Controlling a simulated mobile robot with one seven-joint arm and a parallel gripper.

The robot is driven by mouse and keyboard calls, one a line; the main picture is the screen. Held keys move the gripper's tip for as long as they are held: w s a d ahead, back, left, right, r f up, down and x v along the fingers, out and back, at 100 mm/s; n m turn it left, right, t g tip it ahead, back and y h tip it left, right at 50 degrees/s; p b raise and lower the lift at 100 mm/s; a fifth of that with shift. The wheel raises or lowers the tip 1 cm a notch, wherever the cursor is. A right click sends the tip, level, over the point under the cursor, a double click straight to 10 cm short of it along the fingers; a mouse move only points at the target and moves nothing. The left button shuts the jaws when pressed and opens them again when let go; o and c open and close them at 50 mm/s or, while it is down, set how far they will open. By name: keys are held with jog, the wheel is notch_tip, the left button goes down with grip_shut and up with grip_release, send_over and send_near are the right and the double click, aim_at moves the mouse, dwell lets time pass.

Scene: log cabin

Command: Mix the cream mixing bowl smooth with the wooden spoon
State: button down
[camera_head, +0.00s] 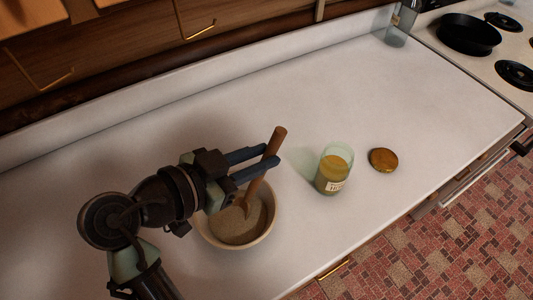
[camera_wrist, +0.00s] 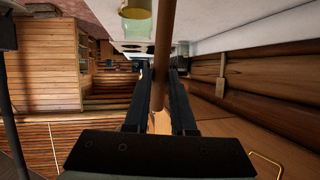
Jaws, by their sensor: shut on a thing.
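The cream mixing bowl (camera_head: 262,234) stands on the white counter with a greyish-brown mixture (camera_head: 236,228) in it. The wooden spoon (camera_head: 278,136) stands tilted, its handle up and its lower end in the mixture. My gripper (camera_head: 266,162) is shut on the spoon's handle above the bowl. In the wrist view the handle (camera_wrist: 164,40) runs between the two fingers of my gripper (camera_wrist: 162,82). My gripper and arm hide the left part of the bowl in the head view. The spoon's head is hidden in the mixture.
A glass jar (camera_head: 334,170) with yellow contents and a label stands right of the bowl. A round golden-brown lid (camera_head: 383,160) lies beside it. A stove with a black pan (camera_head: 468,34) is at the far right. The counter behind the bowl is clear.

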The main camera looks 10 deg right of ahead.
jog(key=shift+s+a, duration=0.1)
jog(key=shift+a, duration=0.25)
jog(key=shift+w+d+r+p, duration=0.15)
jog(key=shift+d+r+p, duration=0.35)
jog(key=shift+r+p, duration=0.6)
jog(key=shift+w+d+r+p, duration=0.2)
jog(key=shift+d+r+p, duration=0.45)
jog(key=shift+r, duration=0.8)
jog(key=shift+w+d+r+p, duration=0.15)
jog(key=shift+d+r+p, duration=0.25)
jog(key=shift+r+p, duration=0.75)
jog(key=shift+r, duration=0.15)
notch_tip(320, 180, up, 4)
jog(key=p, duration=0.3)
jog(key=shift+s, duration=0.1)
